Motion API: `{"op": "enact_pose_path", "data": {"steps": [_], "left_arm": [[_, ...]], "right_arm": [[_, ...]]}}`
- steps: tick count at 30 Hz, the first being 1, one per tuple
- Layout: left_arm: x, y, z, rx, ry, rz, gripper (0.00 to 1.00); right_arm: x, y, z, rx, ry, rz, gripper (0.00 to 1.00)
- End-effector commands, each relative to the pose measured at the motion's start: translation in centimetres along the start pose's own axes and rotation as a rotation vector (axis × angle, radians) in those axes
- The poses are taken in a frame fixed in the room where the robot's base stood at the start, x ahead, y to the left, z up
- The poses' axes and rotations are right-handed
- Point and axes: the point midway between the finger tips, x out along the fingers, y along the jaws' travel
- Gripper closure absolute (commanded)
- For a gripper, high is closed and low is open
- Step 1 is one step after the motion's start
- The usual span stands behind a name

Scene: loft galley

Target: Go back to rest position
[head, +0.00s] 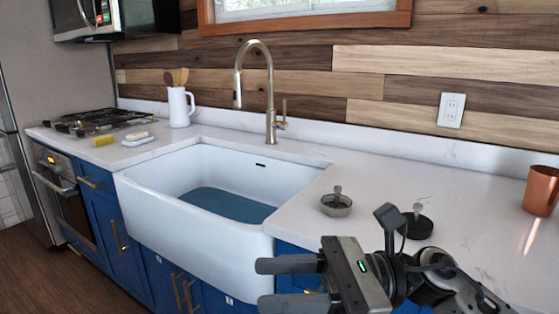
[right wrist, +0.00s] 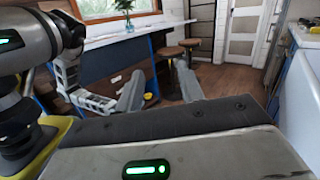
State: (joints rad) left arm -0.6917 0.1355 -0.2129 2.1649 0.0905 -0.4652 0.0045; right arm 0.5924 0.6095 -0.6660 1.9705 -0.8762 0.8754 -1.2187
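My right gripper (head: 262,284) is in the lower middle of the head view, in front of the counter's front edge and right of the sink basin. Its two dark fingers point left and stand apart with nothing between them. In the right wrist view its fingers (right wrist: 158,88) also stand apart and empty. My left gripper does not show in the head view. Grey and black parts with a green light, which look like my left arm, show at the left of the right wrist view; its fingers cannot be made out clearly.
A white farmhouse sink (head: 190,238) with a tall faucet (head: 270,90) is set in the pale counter (head: 440,190). A small metal bowl (head: 336,206), a black round item (head: 417,226) and a copper cup (head: 541,190) stand at right. In the right wrist view stools (right wrist: 172,52) stand by a table.

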Motion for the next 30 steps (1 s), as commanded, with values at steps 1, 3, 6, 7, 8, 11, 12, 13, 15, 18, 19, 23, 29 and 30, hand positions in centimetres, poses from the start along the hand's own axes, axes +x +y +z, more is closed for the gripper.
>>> {"op": "enact_pose_path", "data": {"steps": [1, 3, 6, 7, 8, 11, 12, 13, 15, 18, 19, 23, 29, 30], "left_arm": [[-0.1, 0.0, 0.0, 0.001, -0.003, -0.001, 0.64], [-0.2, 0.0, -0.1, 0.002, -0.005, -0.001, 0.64], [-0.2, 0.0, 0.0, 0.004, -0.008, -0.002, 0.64], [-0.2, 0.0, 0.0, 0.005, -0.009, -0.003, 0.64], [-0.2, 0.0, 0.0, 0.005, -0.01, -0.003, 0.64], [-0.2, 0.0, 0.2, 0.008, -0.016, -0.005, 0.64], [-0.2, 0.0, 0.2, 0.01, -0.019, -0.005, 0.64], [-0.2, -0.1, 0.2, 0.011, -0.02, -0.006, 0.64], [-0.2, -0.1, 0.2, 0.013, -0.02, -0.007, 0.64], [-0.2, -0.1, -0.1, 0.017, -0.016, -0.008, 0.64], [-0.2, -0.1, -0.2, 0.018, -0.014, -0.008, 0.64], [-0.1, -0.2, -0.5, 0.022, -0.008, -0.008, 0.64], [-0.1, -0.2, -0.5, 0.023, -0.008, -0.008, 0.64], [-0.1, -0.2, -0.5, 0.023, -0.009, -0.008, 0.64]], "right_arm": [[0.2, -0.4, 0.2, 0.215, -0.152, -0.081, 0.62], [-0.7, -1.6, 0.2, 0.514, -0.354, -0.19, 0.62], [-3.3, -3.5, -1.8, 0.954, -0.649, -0.339, 0.62], [-4.3, -4.0, -2.8, 1.086, -0.74, -0.381, 0.62], [-5.4, -4.3, -4.1, 1.218, -0.833, -0.423, 0.62], [-9.2, -4.0, -9.9, 1.649, -1.162, -0.56, 0.62], [-10.7, -3.3, -12.6, 1.81, -1.299, -0.611, 0.62], [-11.6, -2.5, -14.5, 1.918, -1.397, -0.647, 0.62], [-13.4, -0.1, -18.7, 2.133, -1.619, -0.72, 0.62], [-14.9, 3.8, -23.5, 2.356, -1.901, -0.809, 0.62], [-15.2, 5.0, -24.6, -2.288, 1.878, 0.788, 0.62], [-15.8, 8.9, -27.8, -2.037, 1.779, 0.719, 0.62], [-15.9, 10.9, -29.1, -1.918, 1.732, 0.684, 0.62], [-15.9, 10.9, -29.1, -1.918, 1.732, 0.684, 0.62]]}}
